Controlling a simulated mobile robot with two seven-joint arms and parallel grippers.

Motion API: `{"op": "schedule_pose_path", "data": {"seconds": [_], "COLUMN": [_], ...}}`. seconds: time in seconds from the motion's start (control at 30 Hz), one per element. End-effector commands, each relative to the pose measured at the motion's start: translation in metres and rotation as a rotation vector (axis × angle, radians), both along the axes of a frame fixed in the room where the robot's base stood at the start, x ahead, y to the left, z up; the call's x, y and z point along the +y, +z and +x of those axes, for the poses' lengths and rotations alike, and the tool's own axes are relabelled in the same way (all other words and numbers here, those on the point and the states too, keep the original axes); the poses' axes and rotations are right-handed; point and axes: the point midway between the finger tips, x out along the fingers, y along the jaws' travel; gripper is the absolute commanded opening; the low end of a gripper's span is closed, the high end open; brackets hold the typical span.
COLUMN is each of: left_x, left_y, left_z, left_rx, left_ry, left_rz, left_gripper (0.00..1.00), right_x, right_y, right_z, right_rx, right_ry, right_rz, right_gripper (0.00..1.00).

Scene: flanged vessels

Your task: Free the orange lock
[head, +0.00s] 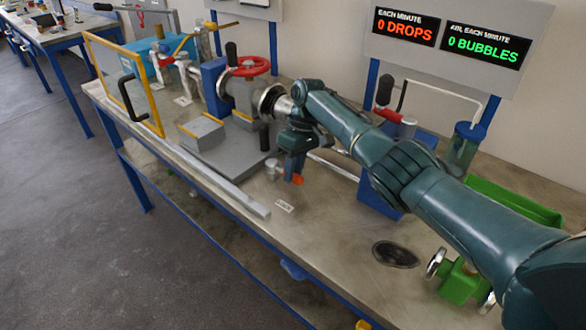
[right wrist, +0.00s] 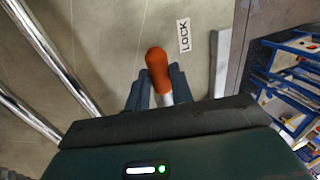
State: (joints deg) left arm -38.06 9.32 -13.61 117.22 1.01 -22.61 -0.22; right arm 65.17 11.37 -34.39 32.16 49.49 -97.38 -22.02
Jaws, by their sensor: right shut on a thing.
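The orange lock (head: 297,179) shows as a small orange end just under my right gripper (head: 292,166) in the head view. In the right wrist view the rounded orange end of the lock (right wrist: 157,65) sticks out between the two fingers of my right gripper (right wrist: 157,92), with a short pale shank below it. The fingers are shut on it. A white label reading LOCK (right wrist: 184,35) lies on the bench beside it; a small label (head: 284,206) also shows in the head view. The lock's lower part is hidden by the gripper. My left gripper is not in view.
A grey vessel with a red handwheel (head: 252,66) stands behind my right gripper. A small metal post (head: 272,169) is close on its left. A yellow-framed guard (head: 125,82) is at left, a green tray (head: 512,202) at right.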

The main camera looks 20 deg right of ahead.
Motion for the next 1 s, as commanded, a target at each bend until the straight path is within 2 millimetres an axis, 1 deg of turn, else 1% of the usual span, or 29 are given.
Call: {"op": "schedule_pose_path", "data": {"seconds": [0.03,0.3,0.53,0.63,0.77,1.0], "left_x": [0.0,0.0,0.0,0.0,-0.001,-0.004], "left_y": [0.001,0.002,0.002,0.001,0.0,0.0], "left_z": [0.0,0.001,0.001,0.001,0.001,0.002], "left_rx": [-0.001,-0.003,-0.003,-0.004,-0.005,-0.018], "left_ry": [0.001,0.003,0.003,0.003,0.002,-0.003], "left_rz": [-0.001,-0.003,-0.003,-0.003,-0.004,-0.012], "left_gripper": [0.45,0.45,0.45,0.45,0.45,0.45], "right_x": [0.0,0.0,0.0,-0.002,-0.006,-0.018], "right_y": [0.001,0.001,0.001,0.007,0.026,0.079], "right_z": [0.001,0.001,0.001,0.002,0.005,0.012], "right_rx": [-0.007,-0.004,-0.003,-0.004,-0.008,-0.008], "right_ry": [0.007,0.003,0.001,0.001,0.0,0.0], "right_rz": [-0.002,-0.001,0.0,-0.001,-0.001,0.0], "right_gripper": [0.23,0.45,0.45,0.45,0.45,0.45]}}
